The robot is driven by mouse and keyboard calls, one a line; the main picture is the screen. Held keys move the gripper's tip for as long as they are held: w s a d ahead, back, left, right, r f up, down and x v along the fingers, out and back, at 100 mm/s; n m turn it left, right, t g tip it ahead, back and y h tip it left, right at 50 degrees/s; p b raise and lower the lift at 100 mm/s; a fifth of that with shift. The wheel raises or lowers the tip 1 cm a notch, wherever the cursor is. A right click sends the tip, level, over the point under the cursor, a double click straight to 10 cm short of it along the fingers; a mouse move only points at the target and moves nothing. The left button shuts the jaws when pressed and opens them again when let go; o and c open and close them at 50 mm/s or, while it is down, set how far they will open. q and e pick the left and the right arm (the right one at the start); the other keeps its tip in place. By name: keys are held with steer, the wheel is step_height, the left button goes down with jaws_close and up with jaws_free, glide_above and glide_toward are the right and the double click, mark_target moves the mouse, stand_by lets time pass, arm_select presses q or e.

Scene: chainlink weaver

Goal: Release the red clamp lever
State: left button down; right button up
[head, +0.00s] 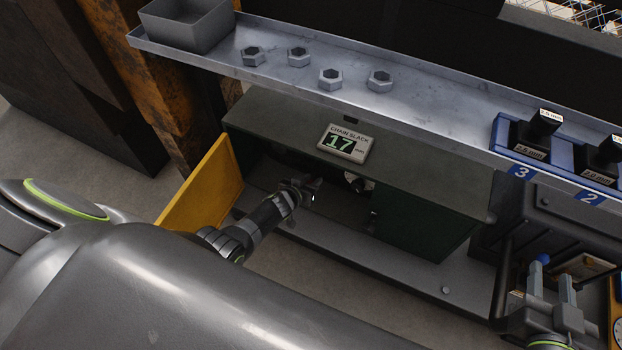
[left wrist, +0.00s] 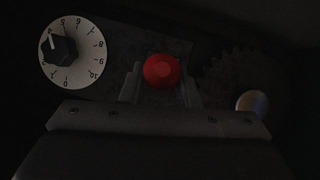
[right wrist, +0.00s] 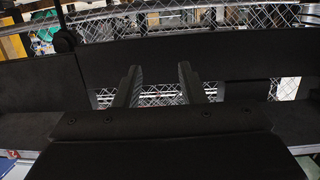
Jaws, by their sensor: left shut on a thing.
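The red clamp lever's round red end (left wrist: 161,70) shows in the left wrist view, between the fingers of my left gripper (left wrist: 160,88). The left gripper is shut on it. In the head view my left gripper (head: 308,190) reaches into the open green cabinet (head: 425,215), and the red lever cannot be made out there. My right gripper (head: 553,280) is at the lower right of the head view. In the right wrist view its fingers (right wrist: 159,78) stand apart with nothing between them.
A numbered white dial (left wrist: 72,53) is left of the lever, and a dark toothed wheel (left wrist: 245,85) is right of it. A yellow door (head: 203,183) stands open. A "CHAIN SLACK 17" display (head: 343,144) is on the cabinet top. A shelf (head: 430,92) with hex nuts runs above.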

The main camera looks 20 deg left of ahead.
arm_select(q)
steer(key=shift+r+p, duration=0.15)
steer(key=shift+p, duration=0.45)
steer(key=shift+s+r+g+p, duration=0.1)
steer(key=shift+g+p, duration=0.4)
steer(key=shift+p, duration=0.6)
arm_select(e)
steer(key=s+a+f+g+y, duration=0.2)
steer(key=s+a+f+g, duration=0.1)
steer(key=s+f+g, duration=0.8)
step_height(320, 180, down, 3)
steer(key=shift+s+a+r, duration=0.15)
steer(key=shift+s+r, duration=0.05)
steer(key=shift+s, duration=1.05)
arm_select(q)
steer(key=shift+g, duration=0.3)
arm_select(e)
steer(key=shift+f, duration=0.15)
